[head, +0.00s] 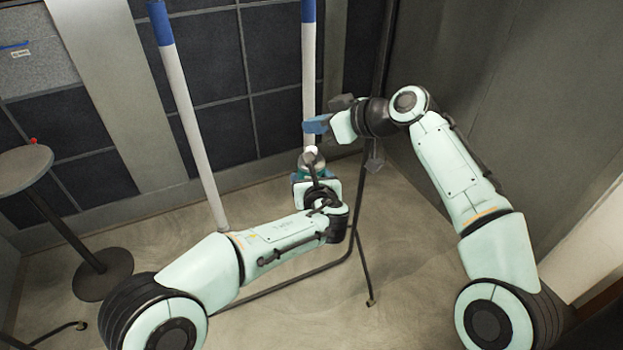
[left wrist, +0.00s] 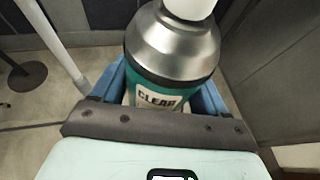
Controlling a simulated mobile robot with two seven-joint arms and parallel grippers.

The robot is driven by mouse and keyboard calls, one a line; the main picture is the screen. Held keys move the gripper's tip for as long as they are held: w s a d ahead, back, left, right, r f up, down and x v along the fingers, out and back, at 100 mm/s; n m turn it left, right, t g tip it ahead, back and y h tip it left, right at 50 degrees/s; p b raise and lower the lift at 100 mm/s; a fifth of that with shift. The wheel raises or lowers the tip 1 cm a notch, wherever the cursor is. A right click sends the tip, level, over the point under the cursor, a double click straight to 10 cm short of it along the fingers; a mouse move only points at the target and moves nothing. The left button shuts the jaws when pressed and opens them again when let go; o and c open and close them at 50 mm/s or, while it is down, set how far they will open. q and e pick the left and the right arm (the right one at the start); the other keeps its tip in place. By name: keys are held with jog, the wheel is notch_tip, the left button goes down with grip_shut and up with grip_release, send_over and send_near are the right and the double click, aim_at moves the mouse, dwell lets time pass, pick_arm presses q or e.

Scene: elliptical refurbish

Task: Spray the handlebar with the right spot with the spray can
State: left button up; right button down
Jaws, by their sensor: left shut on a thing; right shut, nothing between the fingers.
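Two long white handlebars with blue ends stand in the head view: a left one (head: 190,115) and a right one (head: 309,65). No distinct spot shows on either. My left gripper (head: 314,176) is shut on the spray can (head: 308,160), below the right handlebar and partly hiding it. In the left wrist view the can (left wrist: 172,50) has a silver shoulder, white top and green label, between blue fingers. My right gripper (head: 316,125) is shut and empty, just above the can and in front of the right handlebar, whose lower part is hidden.
A round stool (head: 24,168) with a small red thing (head: 34,141) on top stands at the left. A thin dark frame (head: 290,283) runs low over the floor behind my left arm. A dark panelled wall is behind, a grey wall at right.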

aim_at(316, 150)
pick_arm(q)
jog(key=shift+r, duration=0.1)
pick_arm(e)
jog(key=shift+f, duration=1.4)
jog(key=shift+f, duration=0.25)
dwell(0.8)
jog(key=shift+f, duration=0.8)
pick_arm(q)
jog(key=shift+r, duration=0.1)
pick_arm(e)
jog(key=shift+r, duration=2.6)
